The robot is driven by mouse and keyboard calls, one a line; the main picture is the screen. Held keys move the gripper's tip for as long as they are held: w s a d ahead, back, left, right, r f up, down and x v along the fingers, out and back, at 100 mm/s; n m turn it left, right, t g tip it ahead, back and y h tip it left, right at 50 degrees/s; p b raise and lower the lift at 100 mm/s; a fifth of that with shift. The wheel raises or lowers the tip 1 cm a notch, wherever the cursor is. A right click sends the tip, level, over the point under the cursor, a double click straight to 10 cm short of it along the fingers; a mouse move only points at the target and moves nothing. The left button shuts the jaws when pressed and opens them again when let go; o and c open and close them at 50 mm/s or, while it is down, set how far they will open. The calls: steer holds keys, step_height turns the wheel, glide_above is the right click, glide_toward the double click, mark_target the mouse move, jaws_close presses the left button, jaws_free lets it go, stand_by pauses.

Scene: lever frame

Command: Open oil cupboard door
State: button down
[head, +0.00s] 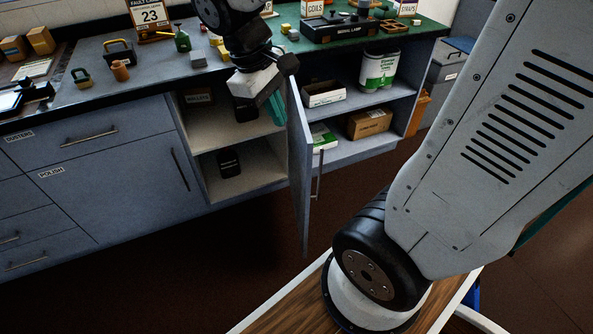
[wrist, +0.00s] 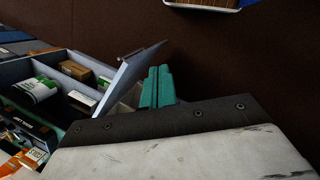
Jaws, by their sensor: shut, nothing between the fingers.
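The grey cupboard door (head: 301,165) stands swung well out from the cabinet, seen nearly edge-on in the head view, with its bar handle (head: 318,178) on the right-hand face. No oil label is readable on it. The open compartment (head: 225,131) to its left shows a shelf. My gripper (head: 277,108) has teal fingers, shut and empty, just left of the door, on the face away from the handle. In the wrist view the fingers (wrist: 158,80) are together, close beside the door (wrist: 128,75); I cannot tell whether they touch it.
The shut door labelled POLISH (head: 120,175) is at left. Open shelves to the right hold a green-and-white can (head: 378,70) and a cardboard box (head: 369,123). The worktop (head: 140,75) above carries small items. The floor (head: 230,250) before the cabinet is clear.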

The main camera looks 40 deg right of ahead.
steer(key=w+d+f+n+g+h, duration=0.1)
steer(key=w+f+n+g+h, duration=0.2)
steer(key=w+f, duration=0.7)
steer(key=n+h, duration=0.2)
steer(key=n, duration=0.3)
glide_toward(306, 177)
step_height(306, 177, down, 5)
steer(key=d, duration=0.2)
steer(key=shift+s+d+r, duration=0.1)
steer(key=shift+s+d, duration=0.7)
steer(key=shift+d, duration=0.15)
